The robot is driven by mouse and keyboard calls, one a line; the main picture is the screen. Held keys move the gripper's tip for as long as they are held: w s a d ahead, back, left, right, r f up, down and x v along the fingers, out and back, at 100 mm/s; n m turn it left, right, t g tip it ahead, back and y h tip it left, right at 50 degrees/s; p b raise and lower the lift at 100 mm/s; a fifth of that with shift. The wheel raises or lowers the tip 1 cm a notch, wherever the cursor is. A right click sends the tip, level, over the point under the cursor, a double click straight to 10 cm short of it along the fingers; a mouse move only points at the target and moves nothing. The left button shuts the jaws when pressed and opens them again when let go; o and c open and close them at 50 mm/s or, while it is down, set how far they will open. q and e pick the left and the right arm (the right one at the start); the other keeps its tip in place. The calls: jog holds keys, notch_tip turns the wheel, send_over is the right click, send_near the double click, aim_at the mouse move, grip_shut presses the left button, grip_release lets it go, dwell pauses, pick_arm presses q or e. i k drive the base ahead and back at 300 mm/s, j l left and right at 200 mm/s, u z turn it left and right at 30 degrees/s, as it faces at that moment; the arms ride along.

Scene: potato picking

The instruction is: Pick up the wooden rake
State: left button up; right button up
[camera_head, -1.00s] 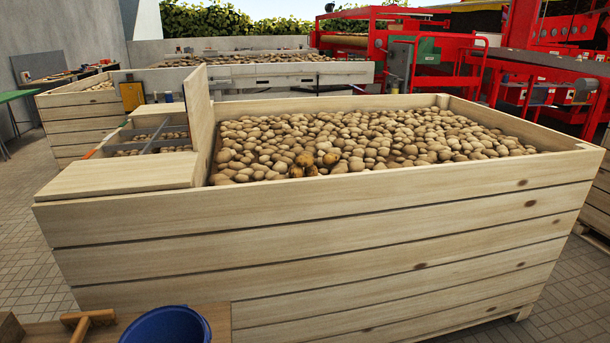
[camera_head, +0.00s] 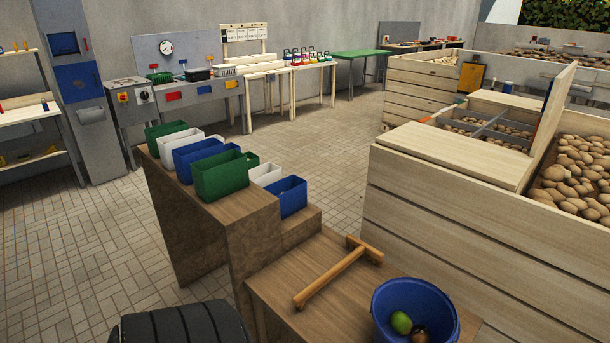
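The wooden rake (camera_head: 330,277) lies on a low wooden table (camera_head: 275,286) at the bottom middle of the head view. Its short crosspiece points to the back right and its handle runs toward the front left. It lies just left of a blue bucket and looks clear of it. Neither of my grippers is in view.
The blue bucket (camera_head: 381,300) holds a green item and a brown one. Green, white and blue bins (camera_head: 221,177) stand on a stepped stand behind the rake. A large wooden potato crate (camera_head: 440,219) stands at right. Tiled floor (camera_head: 90,240) is open at left.

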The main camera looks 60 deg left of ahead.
aim_at(362, 249)
jog(key=u, duration=1.65)
